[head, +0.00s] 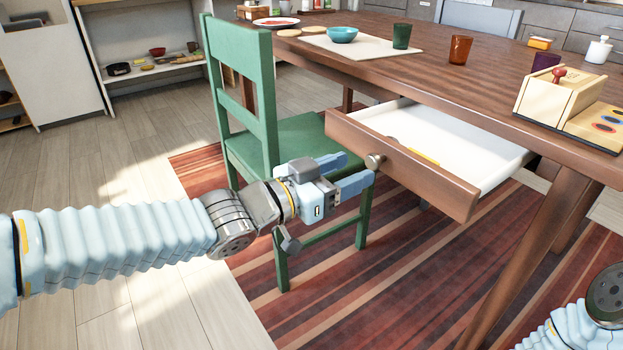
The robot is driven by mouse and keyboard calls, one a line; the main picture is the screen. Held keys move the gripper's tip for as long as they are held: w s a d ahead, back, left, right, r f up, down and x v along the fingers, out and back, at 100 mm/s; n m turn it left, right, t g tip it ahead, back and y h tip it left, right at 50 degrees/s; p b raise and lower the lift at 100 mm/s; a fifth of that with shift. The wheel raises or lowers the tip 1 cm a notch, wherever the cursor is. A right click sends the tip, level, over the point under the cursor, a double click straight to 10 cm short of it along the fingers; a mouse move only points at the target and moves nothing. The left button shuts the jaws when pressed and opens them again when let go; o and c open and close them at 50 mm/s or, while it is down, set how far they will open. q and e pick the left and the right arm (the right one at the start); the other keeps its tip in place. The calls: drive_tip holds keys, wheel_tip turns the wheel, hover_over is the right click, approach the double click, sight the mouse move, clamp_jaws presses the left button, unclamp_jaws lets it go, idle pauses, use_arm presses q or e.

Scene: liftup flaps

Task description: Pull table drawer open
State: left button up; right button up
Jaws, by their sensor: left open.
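The table drawer (425,172) stands pulled out from under the brown wooden table (450,66), and its white inside shows. A round metal knob (374,161) sits on its wooden front. My left gripper (352,172) is open, with its light blue fingers at the knob, just left of the drawer front. I cannot tell whether the fingers touch the knob. My right arm (575,325) shows only in part at the bottom right corner, and its gripper is out of view.
A green chair (245,100) stands left of the drawer, close behind my left gripper. Cups, a teal bowl (342,34) and a wooden box (545,95) stand on the table. A striped rug (380,270) covers the floor below. A table leg (525,250) stands at the right.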

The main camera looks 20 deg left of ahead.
use_arm(q)
drive_tip(key=v, duration=0.9)
use_arm(e)
drive_tip(key=shift+r, duration=0.2)
